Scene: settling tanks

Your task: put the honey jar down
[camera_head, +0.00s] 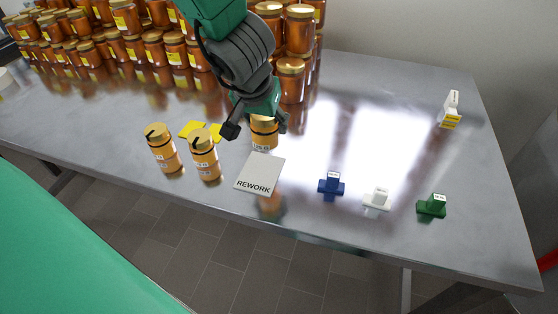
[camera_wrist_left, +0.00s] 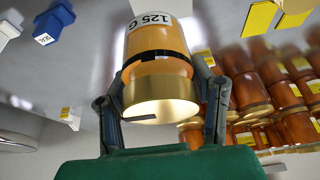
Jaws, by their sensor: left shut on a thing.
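My left gripper (camera_head: 256,116) is shut on an amber honey jar (camera_head: 264,138) with a gold lid. The jar is upright, partly hidden by the fingers, just behind a white card marked REWORK (camera_head: 261,172). A reflection below the card suggests the jar is off the table; the exact gap I cannot tell. In the left wrist view the gripper (camera_wrist_left: 161,92) has a finger on either side of the jar (camera_wrist_left: 156,44), whose label reads 125 G. My right gripper is not in view.
Two jars (camera_head: 161,148) (camera_head: 204,156) stand left of the card, near yellow cards (camera_head: 191,129). Blue (camera_head: 331,184), white (camera_head: 377,199) and green (camera_head: 432,206) labelled pieces stand to the right. Stacked jars (camera_head: 125,48) fill the table's (camera_head: 400,110) back left. Its right middle is clear.

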